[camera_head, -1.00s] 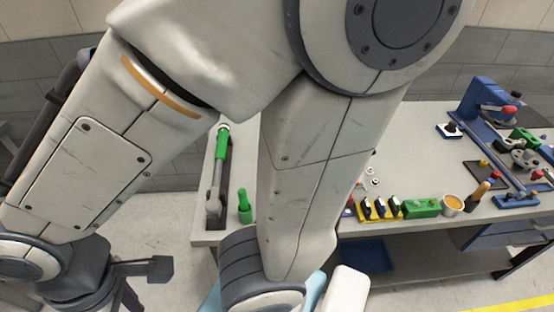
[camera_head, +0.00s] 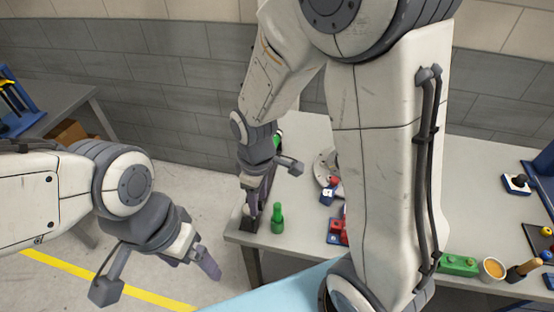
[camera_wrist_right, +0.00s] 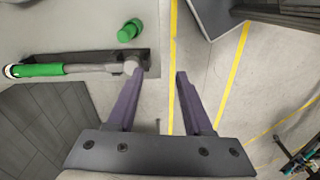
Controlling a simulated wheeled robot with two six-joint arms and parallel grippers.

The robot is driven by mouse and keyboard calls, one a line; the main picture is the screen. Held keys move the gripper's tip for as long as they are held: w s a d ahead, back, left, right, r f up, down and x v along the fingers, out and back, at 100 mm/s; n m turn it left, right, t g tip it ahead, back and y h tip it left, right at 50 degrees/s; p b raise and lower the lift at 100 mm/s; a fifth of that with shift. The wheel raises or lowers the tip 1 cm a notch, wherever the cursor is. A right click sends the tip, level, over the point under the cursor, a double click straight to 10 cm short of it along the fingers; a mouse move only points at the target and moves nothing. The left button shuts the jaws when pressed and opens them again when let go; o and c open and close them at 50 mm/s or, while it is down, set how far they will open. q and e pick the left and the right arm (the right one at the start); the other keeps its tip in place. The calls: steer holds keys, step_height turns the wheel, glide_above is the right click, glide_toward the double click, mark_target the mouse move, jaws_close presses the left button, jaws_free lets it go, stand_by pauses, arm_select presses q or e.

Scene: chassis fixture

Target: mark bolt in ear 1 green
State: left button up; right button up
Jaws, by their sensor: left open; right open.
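A green bottle-shaped item, perhaps the marker (camera_head: 277,218), stands on the table's near left corner; it also shows in the right wrist view (camera_wrist_right: 130,31). My right gripper (camera_head: 253,203) is over that corner, just left of the green item. In the right wrist view my right gripper (camera_wrist_right: 158,73) is open with nothing between its fingers. Its left fingertip overlaps the head of a green-handled wrench (camera_wrist_right: 38,70) in a black holder; contact cannot be told. My left gripper (camera_head: 207,264) is open over the floor, off the table. I cannot make out the bolt or ear 1.
The grey table (camera_head: 305,240) has a bare strip around the green item. Red and blue parts (camera_head: 337,230) lie right of it, partly behind my right arm. A green block (camera_head: 458,264) and an orange-filled cup (camera_head: 493,268) stand further right. A blue fixture (camera_head: 545,165) is cut off at the right.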

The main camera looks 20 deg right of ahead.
steer(key=n+p, duration=0.1)
steer(key=p, duration=0.1)
glide_above(278, 205)
steer(key=shift+a+f, duration=0.15)
steer(key=shift+f, duration=0.45)
steer(key=shift+a+f, duration=0.15)
steer(key=shift+f, duration=0.45)
steer(key=shift+d+f, duration=0.25)
step_height(278, 205, down, 10)
steer(key=b, duration=0.8)
arm_select(q)
step_height(278, 205, down, 5)
steer(key=shift+r, duration=0.2)
arm_select(e)
jaws_close()
step_height(278, 205, up, 8)
steer(key=p, duration=0.6)
steer(key=shift+f+p, duration=0.2)
steer(key=shift+p, duration=0.15)
arm_select(q)
step_height(278, 205, up, 7)
steer(key=shift+f, duration=0.15)
arm_select(e)
steer(key=shift+w, duration=0.1)
